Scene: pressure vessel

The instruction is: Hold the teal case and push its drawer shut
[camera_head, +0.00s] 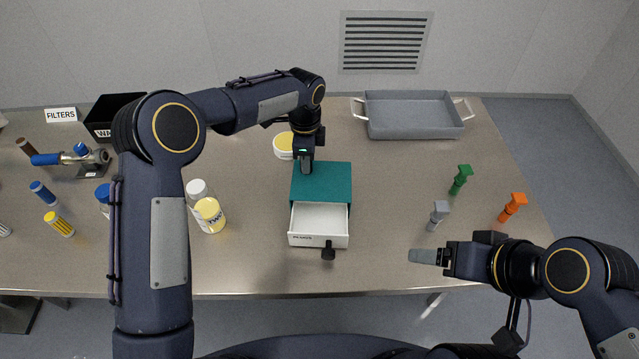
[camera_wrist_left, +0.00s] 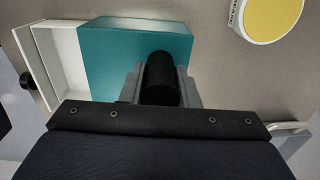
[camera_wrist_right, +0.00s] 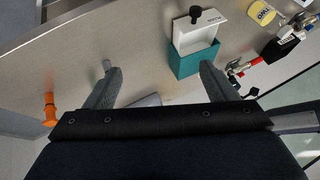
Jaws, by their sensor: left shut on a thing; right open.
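The teal case (camera_head: 336,178) stands on the table in the head view, its white drawer (camera_head: 319,223) pulled out toward the front. A black knob (camera_head: 328,253) is on the drawer front. My left gripper (camera_head: 306,167) is at the case's rear left top, shut on a black upright handle (camera_wrist_left: 160,78) that looks fixed to the case. The left wrist view also shows the teal case (camera_wrist_left: 115,58) and the open drawer (camera_wrist_left: 68,55). My right gripper (camera_head: 428,257) is open and empty, right of the drawer, near the front edge. The case (camera_wrist_right: 195,62) shows beyond its fingers.
A grey tray (camera_head: 412,115) is at the back right. Green (camera_head: 461,179), grey (camera_head: 438,214) and orange (camera_head: 512,206) pieces stand at the right. Bottles (camera_head: 210,213) stand left of the case.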

